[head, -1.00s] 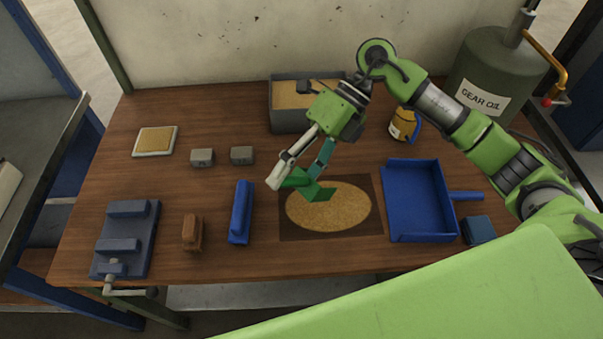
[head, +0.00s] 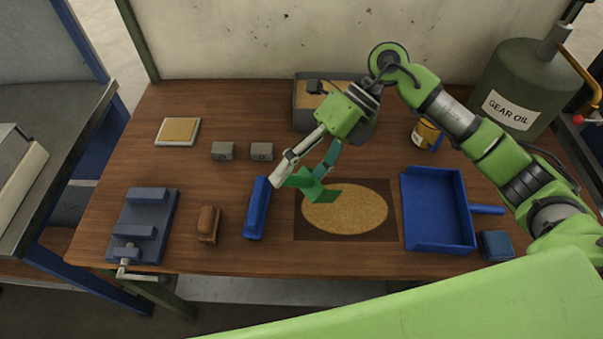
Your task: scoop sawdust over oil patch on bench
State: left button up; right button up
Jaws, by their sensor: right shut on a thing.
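My right gripper (head: 308,168) is shut on a green scoop (head: 314,186). The scoop hangs over the upper left part of the oil patch, and I cannot tell whether it touches the surface or what it contains. The patch is a dark rectangle (head: 386,233) on the wooden bench, with a tan oval of sawdust (head: 346,211) covering its middle. A grey bin of sawdust (head: 306,118) stands at the back of the bench, partly hidden behind my right gripper and arm. My left gripper is not in view.
A blue dustpan (head: 437,212) lies right of the patch, a blue brush (head: 257,208) left of it. A wooden-backed brush (head: 208,224), vise (head: 146,225), two grey blocks (head: 262,151), a tan pad (head: 178,131), yellow can (head: 424,133) and gear oil drum (head: 512,95) stand around. The left front bench has bare gaps.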

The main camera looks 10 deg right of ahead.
dwell(0.3)
jog(key=shift+s+a+f+t+h+p, duration=0.25)
jog(key=shift+a+f+h, duration=0.1)
jog(key=shift+a+h, duration=0.15)
jog(key=shift+s+a+f+t+h+p, duration=0.25)
jog(key=shift+a+f+h, duration=0.1)
jog(key=shift+a+h, duration=0.15)
jog(key=shift+s+a+f+t+h, duration=0.25)
jog(key=shift+a+f+t+h, duration=0.3)
jog(key=shift+h, duration=0.35)
jog(key=shift+s+a+f+t+h, duration=0.25)
jog(key=shift+a+f+h, duration=0.1)
jog(key=shift+a+h, duration=0.45)
jog(key=shift+s+a+f+t+h, duration=0.25)
jog(key=shift+a+f+t+h, duration=0.2)
jog(key=shift+h, duration=0.55)
